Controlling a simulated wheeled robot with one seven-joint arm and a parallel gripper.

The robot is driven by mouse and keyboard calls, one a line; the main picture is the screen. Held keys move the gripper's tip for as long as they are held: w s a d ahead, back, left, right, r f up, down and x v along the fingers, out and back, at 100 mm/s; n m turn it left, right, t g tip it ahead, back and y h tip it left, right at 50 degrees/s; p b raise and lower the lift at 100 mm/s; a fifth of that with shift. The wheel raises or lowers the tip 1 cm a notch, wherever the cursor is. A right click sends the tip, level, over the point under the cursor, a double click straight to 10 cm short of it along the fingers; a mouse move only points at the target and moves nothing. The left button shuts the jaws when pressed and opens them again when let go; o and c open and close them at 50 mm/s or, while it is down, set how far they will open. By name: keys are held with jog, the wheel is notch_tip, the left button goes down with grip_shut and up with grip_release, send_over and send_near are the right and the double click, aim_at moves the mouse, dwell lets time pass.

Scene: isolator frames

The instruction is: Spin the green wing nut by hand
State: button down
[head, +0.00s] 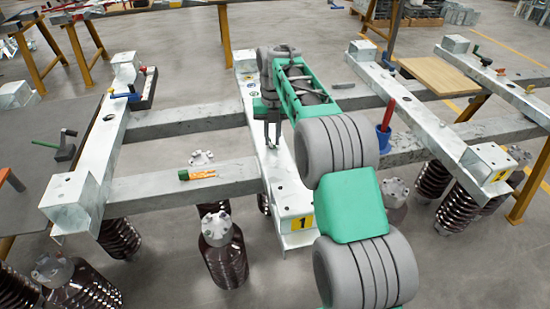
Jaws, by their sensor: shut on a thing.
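My gripper (273,138) points down at the top of the middle galvanised beam (292,195), left of my green and grey arm. Its two dark fingers are close together. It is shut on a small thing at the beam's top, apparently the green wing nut. The fingers and the small scale hide the nut, so I cannot tell its angle.
An orange tool with a green end (197,175) lies on the lower left cross beam. A wooden board (440,75) lies at right. Brown insulators (224,250) stand below.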

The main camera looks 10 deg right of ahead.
aim_at(272, 142)
jog(key=b, duration=0.1)
jog(key=f+b, duration=0.1)
jog(key=b, duration=0.1)
jog(key=shift+a+n+b, duration=0.3)
jog(key=shift+n, duration=0.1)
jog(key=shift+s+d+r+n+b, duration=0.1)
jog(key=shift+s+r+n+b, duration=0.25)
jog(key=shift+r+n, duration=0.25)
jog(key=shift+d, duration=0.1)
dwell(0.3)
jog(key=c, duration=1.3)
grip_release()
jog(key=shift+r, duration=0.1)
notch_tip(272, 142, up, 8)
jog(key=p, duration=0.7)
jog(key=shift+p, duration=0.3)
jog(key=shift+f, duration=0.2)
